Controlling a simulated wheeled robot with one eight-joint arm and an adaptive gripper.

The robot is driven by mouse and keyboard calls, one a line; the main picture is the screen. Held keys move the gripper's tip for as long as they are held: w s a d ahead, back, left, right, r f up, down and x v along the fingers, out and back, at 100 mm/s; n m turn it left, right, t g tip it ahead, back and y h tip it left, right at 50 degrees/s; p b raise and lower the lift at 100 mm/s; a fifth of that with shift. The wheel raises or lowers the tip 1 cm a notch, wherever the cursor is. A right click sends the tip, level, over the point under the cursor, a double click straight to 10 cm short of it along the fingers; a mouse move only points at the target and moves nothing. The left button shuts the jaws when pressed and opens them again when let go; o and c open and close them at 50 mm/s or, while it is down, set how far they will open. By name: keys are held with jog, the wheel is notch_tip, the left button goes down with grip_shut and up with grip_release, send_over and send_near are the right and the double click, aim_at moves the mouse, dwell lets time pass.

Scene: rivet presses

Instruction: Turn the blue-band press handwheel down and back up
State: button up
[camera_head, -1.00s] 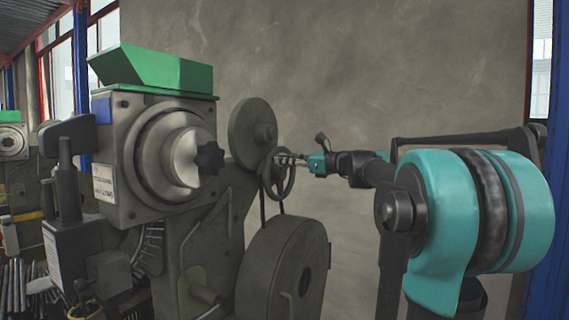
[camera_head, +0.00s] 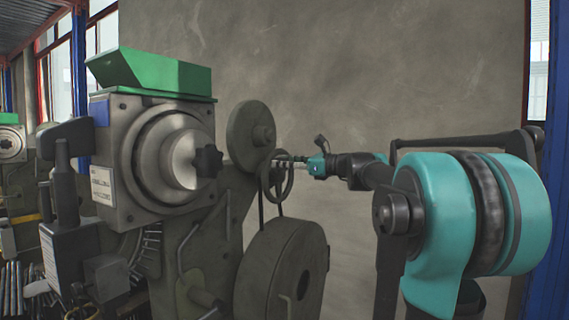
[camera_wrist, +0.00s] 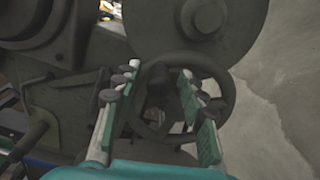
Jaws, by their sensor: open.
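The handwheel (camera_head: 289,181) is a dark ring on the right side of the grey-green press, below a round disc. A blue patch (camera_head: 99,110) shows on the side of the press head. My gripper (camera_head: 278,158) is open at the upper part of the wheel. In the wrist view the handwheel (camera_wrist: 229,92) lies behind and between the spread fingers of my gripper (camera_wrist: 160,78). The hub shows between the fingers, and the rim passes behind the right finger. I cannot tell whether the fingers touch the rim.
The green-topped press head (camera_head: 155,72) stands left of the wheel, with the round disc (camera_head: 245,128) just above it. A large drum (camera_head: 268,275) is close below.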

jog(key=v, duration=1.2)
jog(key=s+a+f+n+g+h, duration=0.2)
jog(key=s+f+n, duration=0.1)
jog(key=f, duration=0.7)
jog(key=s+a+f+n+g+h, duration=0.15)
jog(key=f+n, duration=0.25)
jog(key=f, duration=0.6)
jog(key=s+a+f+n+g+h, duration=0.1)
jog(key=s+a+f+n+h, duration=0.25)
jog(key=f, duration=0.55)
jog(key=s+d+f+n+g+h, duration=0.1)
jog(key=s+d+f+n+h, duration=0.2)
jog(key=f, duration=0.9)
jog(key=s+d+f+n+g+h, duration=0.1)
jog(key=s+d+f+n+h, duration=0.3)
jog(key=s+f+n, duration=0.5)
jog(key=s+d+f, duration=0.1)
jog(key=s+f, duration=0.2)
jog(key=s, duration=0.1)
jog(key=shift+s+n+h, duration=0.25)
jog(key=shift+n+h, duration=0.05)
jog(key=shift+n, duration=0.05)
